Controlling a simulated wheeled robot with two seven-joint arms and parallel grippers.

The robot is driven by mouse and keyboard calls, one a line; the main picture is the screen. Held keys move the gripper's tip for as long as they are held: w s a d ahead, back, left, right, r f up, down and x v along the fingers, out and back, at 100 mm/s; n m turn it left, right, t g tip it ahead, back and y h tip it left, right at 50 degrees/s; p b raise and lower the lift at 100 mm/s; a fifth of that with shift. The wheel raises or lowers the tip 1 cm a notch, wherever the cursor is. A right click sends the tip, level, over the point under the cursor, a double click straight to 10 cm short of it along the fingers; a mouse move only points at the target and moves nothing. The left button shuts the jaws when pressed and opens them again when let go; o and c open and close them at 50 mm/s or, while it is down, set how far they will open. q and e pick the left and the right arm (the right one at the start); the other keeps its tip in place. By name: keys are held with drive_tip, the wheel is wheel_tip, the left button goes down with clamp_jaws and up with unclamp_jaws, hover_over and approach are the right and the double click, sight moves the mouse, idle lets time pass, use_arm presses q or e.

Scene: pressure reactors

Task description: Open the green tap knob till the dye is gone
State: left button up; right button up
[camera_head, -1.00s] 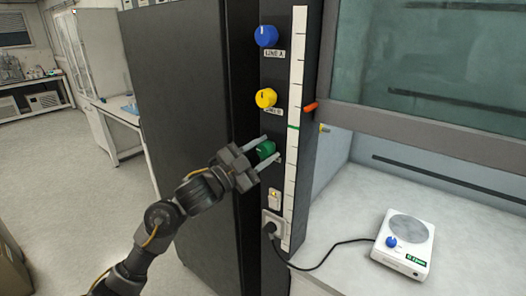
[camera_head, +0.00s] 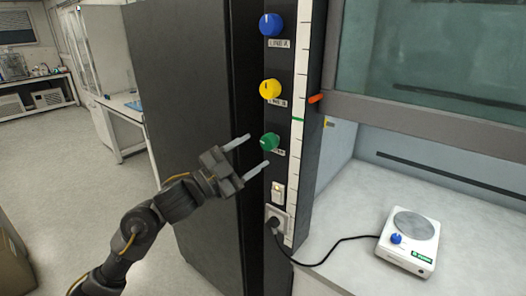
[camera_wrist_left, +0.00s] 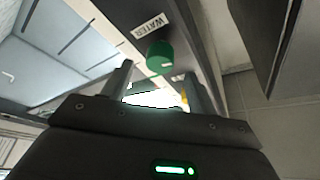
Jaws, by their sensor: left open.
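The green tap knob (camera_head: 269,142) is on the dark narrow panel, below the yellow and blue knobs. My left gripper (camera_head: 257,153) is open, with its two pale fingers pointing at the panel. Its fingertips are just short of the green knob, to its lower left, and nothing is between them. In the left wrist view the green knob (camera_wrist_left: 160,56) appears beyond the fingers, beside a label reading WATER. No dye shows in either view. My right gripper is not in view.
A blue knob (camera_head: 271,24) and a yellow knob (camera_head: 270,89) sit above on the same panel. A white switch (camera_head: 278,192) and a plugged socket (camera_head: 277,219) are below. A white hotplate device (camera_head: 409,240) stands on the bench at right. An orange handle (camera_head: 316,98) juts beside the scale strip.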

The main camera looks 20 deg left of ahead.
use_arm(q)
drive_tip(key=shift+b+v, duration=0.65)
drive_tip(key=shift+v, duration=2.1)
